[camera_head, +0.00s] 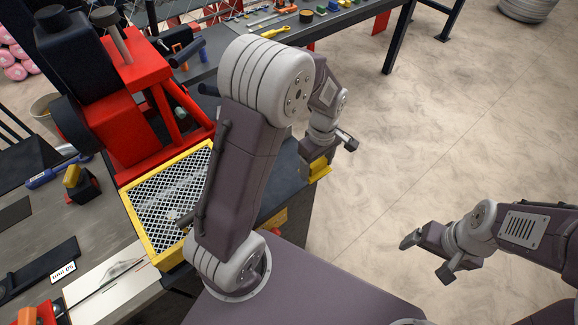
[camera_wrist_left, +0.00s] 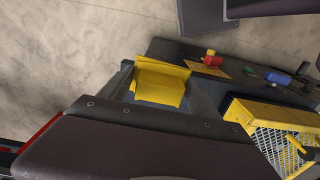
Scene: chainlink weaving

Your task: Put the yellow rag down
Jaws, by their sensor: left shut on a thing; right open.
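The yellow rag (camera_head: 319,170) hangs under my left gripper (camera_head: 327,152) at the right end of the dark workbench in the head view. In the left wrist view the rag (camera_wrist_left: 158,84) is a folded yellow piece between the fingers, and my left gripper is shut on it. Whether the rag touches the bench top cannot be told. My right gripper (camera_head: 427,257) is open and empty over the bare floor at the right.
A yellow-framed mesh tray (camera_head: 143,237) lies left of my left arm, beside a red machine (camera_head: 130,130). A back table (camera_head: 345,18) holds small coloured parts. A blue-handled tool (camera_head: 45,177) lies at the left. The floor (camera_head: 450,130) at right is clear.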

